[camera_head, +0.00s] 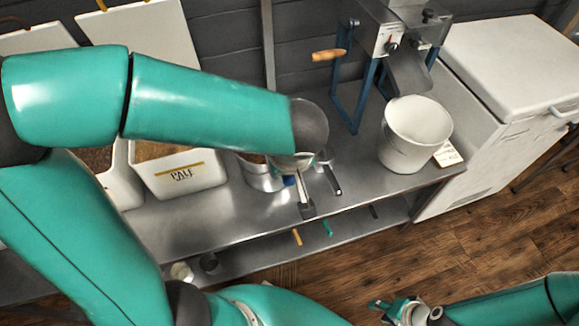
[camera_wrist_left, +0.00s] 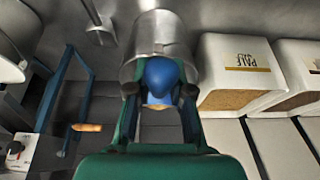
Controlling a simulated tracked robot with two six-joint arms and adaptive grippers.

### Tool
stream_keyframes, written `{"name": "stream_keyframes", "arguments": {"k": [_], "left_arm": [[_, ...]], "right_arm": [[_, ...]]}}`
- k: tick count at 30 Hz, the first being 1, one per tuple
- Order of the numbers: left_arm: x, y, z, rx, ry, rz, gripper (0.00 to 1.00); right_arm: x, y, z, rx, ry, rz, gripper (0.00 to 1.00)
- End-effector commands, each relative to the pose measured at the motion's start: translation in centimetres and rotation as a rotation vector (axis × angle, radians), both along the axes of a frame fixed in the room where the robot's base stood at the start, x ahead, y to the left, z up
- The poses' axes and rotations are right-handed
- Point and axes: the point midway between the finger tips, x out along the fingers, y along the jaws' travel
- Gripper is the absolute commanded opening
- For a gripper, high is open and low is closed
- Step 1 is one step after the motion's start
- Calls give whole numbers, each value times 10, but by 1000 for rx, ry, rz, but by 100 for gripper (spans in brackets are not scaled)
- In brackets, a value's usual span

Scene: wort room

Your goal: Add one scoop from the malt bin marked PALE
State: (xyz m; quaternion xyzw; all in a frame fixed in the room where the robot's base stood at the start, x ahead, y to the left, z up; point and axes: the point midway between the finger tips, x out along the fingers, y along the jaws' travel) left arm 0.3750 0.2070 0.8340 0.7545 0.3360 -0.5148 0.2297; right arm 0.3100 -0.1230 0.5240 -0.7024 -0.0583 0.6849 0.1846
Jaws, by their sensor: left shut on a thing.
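The malt bin marked PALE (camera_head: 180,178) is a white open box of brown grain on the steel bench; it also shows at the right of the left wrist view (camera_wrist_left: 242,76). My left gripper (camera_wrist_left: 160,92) is shut on the blue handle (camera_wrist_left: 160,75) of a metal scoop (camera_wrist_left: 157,35). In the head view the scoop's round cup (camera_head: 312,122) shows past my left forearm, above the bench and right of the PALE bin. The forearm hides most of the left gripper there. Whether the cup holds grain is unclear. My right gripper (camera_head: 404,312) is low at the right, away from the bench.
A second malt bin (camera_head: 120,178) stands left of PALE. Metal vessels (camera_head: 262,174) stand mid-bench. A mill with a blue frame (camera_head: 369,95) and a white bucket (camera_head: 413,140) are to the right, beside a white chest (camera_head: 520,70). The bench front (camera_head: 225,215) has bare steel.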

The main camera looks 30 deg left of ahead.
Motion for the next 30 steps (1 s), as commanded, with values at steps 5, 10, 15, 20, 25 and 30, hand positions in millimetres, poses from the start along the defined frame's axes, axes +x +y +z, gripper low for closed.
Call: {"name": "stream_keyframes", "arguments": {"k": [5,10,15,20,25,30], "left_arm": [[2,2,9,-22,20,1,0],[3,3,15,-43,37,1,0],[4,4,20,-65,54,3,0],[5,5,24,-82,72,2,0],[7,6,29,-101,91,1,0],[8,7,34,-122,107,1,0]], "right_arm": [[0,0,17,0,0,0,40],[0,0,29,0,0,0,40],[0,0,40,0,0,0,40],[0,0,52,0,0,0,40],[0,0,64,0,0,0,40],[0,0,76,0,0,0,40]]}}
